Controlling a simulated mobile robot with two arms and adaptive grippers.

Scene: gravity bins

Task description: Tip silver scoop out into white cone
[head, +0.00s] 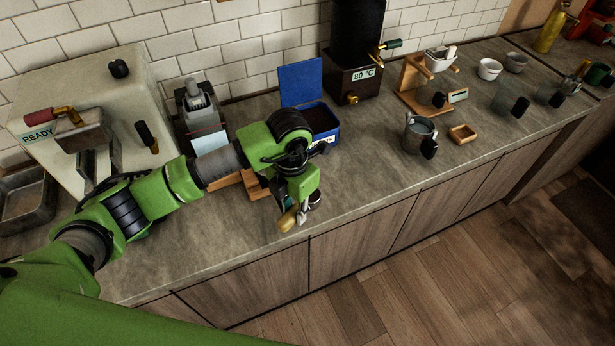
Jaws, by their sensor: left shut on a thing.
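My left gripper (299,207) hangs near the counter's front edge, pointing down. It is shut on the silver scoop, whose tan handle (287,220) sticks out below the fingers. The scoop's bowl is mostly hidden by the gripper, so I cannot tell what is in it or how it is tilted. The white cone (440,60) sits in a wooden stand (405,82) at the back right of the counter, well apart from the gripper. My right gripper is not in view.
An open blue box (332,136) with dark contents is behind my left gripper. A hot-water dispenser (355,78) stands at the back. A silver pitcher (415,136) and small wooden tray (462,134) stand before the stand. The front counter between gripper and pitcher is clear.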

